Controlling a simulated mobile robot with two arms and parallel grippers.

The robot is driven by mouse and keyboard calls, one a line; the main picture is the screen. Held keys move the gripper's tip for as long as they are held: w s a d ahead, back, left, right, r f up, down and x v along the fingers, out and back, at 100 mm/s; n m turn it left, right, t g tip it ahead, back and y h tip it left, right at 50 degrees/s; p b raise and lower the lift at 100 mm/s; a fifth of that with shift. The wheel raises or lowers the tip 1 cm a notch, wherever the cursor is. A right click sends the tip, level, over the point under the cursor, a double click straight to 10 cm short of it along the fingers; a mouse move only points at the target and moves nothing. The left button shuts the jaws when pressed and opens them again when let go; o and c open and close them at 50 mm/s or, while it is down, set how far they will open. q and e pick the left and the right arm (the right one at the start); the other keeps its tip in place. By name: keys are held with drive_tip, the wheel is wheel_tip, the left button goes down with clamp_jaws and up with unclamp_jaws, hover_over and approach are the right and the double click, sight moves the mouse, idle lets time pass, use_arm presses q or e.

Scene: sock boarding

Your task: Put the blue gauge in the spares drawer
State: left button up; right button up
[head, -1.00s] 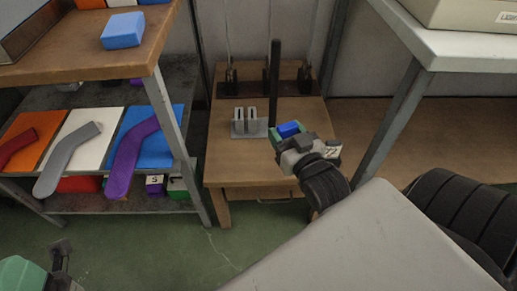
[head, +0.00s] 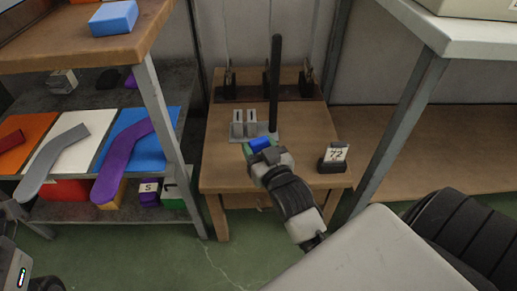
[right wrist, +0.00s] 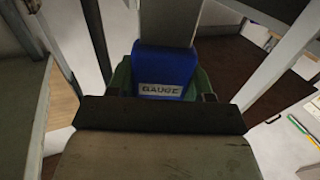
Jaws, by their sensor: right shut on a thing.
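The blue gauge (head: 261,144) is in my right gripper (head: 258,148), over the front middle of the small wooden table (head: 225,170). In the right wrist view the gauge (right wrist: 163,70) shows its "GAUGE" label, with green fingers (right wrist: 160,82) shut on both sides of it. A drawer front (head: 240,201) shows under the tabletop and looks closed. My arm hides its right part, and I see no label naming it as the spares drawer.
A grey slotted block (head: 244,125) and a tall dark post (head: 275,85) stand just behind the gauge. A "72" card holder (head: 333,160) stands at the table's right. A sock shelf (head: 155,100) is at left, a white-topped table (head: 455,45) at right.

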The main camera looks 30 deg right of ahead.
drive_tip(key=shift+f, duration=0.1)
drive_tip(key=o, duration=1)
